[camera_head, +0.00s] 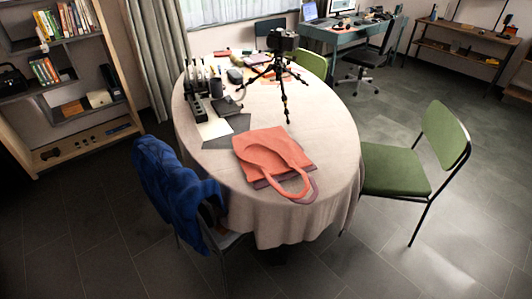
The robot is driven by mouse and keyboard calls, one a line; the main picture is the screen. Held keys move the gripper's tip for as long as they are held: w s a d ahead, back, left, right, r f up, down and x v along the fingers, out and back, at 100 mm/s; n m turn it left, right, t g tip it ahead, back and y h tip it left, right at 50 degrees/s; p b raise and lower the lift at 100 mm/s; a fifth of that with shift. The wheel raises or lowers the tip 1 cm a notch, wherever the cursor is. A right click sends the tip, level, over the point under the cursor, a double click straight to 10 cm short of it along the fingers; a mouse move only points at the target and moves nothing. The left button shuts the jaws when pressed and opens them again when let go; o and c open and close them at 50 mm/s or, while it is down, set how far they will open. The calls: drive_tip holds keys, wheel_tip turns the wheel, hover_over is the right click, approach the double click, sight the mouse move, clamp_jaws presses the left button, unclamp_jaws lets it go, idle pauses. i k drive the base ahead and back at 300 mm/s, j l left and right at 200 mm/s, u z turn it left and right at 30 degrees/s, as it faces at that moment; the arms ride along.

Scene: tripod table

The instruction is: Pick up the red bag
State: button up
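The red bag (262,151) is orange-red cloth and lies flat on the near half of a round table (336,165) with a pale cloth. Its handles (296,189) point to the near right, toward the table's edge. A darker, purplish strip shows along its near side and handle. My gripper is not in view, so its position relative to the bag does not show.
A black camera tripod (282,75) stands behind the bag. Dark sheets, a mug and several small items fill the table's far left. A green chair (420,160) stands right, and a chair with a blue jacket (172,183) stands left. Floor in front is clear.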

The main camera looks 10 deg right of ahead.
sight(267, 153)
drive_tip(key=i+j+u, duration=0.1)
drive_tip(key=i+j, duration=1.1)
drive_tip(key=k+j, duration=0.05)
drive_tip(key=j, duration=0.05)
